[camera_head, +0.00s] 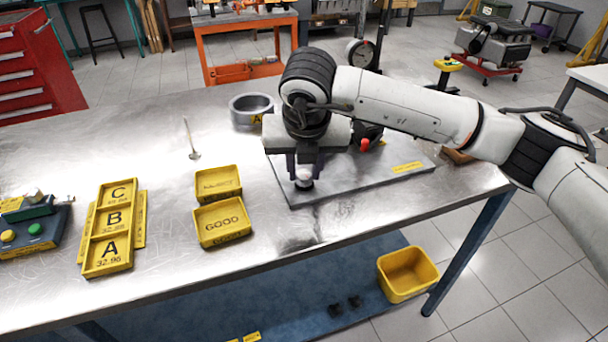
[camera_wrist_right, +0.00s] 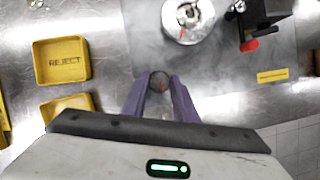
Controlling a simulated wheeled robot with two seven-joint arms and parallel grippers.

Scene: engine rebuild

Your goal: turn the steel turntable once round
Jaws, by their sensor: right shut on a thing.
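The steel turntable appears to be the round bright metal piece with a red mark at the top of the right wrist view (camera_wrist_right: 188,18). It is cut off by the frame edge there, and my right arm seems to hide it in the head view. The head view shows this gripper (camera_head: 303,174) low over the near-left part of the grey plate (camera_head: 350,188). Whether the knob joins the turntable cannot be told. My left gripper is out of view.
A dark stand with a red knob (camera_head: 366,144) stands on the plate, right of the gripper. Left of the plate are yellow REJECT (camera_head: 218,183) and GOOD (camera_head: 222,222) trays. A steel ring (camera_head: 251,108) lies behind. The bench front is mostly clear.

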